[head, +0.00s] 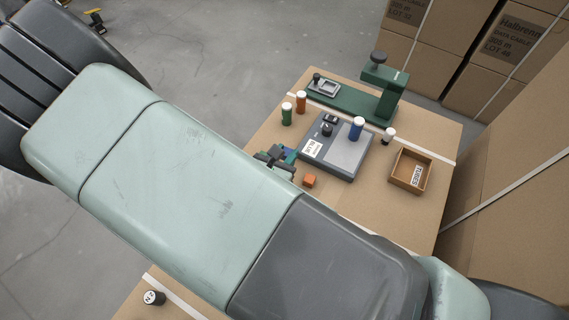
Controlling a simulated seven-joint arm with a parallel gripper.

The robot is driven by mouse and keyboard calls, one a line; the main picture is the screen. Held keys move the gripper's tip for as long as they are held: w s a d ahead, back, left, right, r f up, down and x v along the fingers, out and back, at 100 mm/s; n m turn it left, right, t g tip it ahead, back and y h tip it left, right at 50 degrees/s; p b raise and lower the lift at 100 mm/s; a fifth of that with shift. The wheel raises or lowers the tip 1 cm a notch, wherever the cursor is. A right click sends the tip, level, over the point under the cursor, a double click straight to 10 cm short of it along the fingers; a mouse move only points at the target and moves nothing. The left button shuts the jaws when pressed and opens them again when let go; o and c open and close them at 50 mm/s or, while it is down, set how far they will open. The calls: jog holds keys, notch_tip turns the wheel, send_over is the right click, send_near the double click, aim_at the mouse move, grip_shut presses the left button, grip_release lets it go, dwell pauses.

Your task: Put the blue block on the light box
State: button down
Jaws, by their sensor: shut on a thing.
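My gripper (281,161) is at the left edge of the grey box, small in view and partly hidden by my arm. It is shut on a small blue block (290,155), of which only a part shows between the fingers. The light box (345,153) is a low grey box with a pale flat panel, a black knob and a white label. The gripper and block are just left of it; whether they touch it I cannot tell. A blue tube with a white cap (357,129) stands at the box's back right part.
An orange block (309,181) lies in front of the box. Green (287,114) and orange (301,102) capped tubes stand behind it. A green stand (384,92) is at the back. A small open labelled box (427,179) and a white-capped vial (388,135) are right.

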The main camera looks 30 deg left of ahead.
jog(key=r, duration=0.2)
jog(key=w+r, duration=0.1)
jog(key=shift+w+d+r, duration=0.1)
jog(key=shift+d+r, duration=0.15)
jog(key=shift+d, duration=0.15)
jog(key=w+d+r+m+h, duration=0.3)
jog(key=w+d+m+h, duration=0.25)
jog(key=w+d, duration=0.3)
jog(key=h, duration=0.1)
send_over(339, 159)
jog(key=shift+g, duration=0.4)
notch_tip(339, 159, down, 5)
jog(key=shift+d+r, duration=0.1)
jog(key=shift+r, duration=0.05)
jog(key=shift+f, duration=2.55)
jog(key=c, duration=0.9)
grip_release()
jog(key=shift+f, duration=0.1)
jog(key=shift+o, duration=0.2)
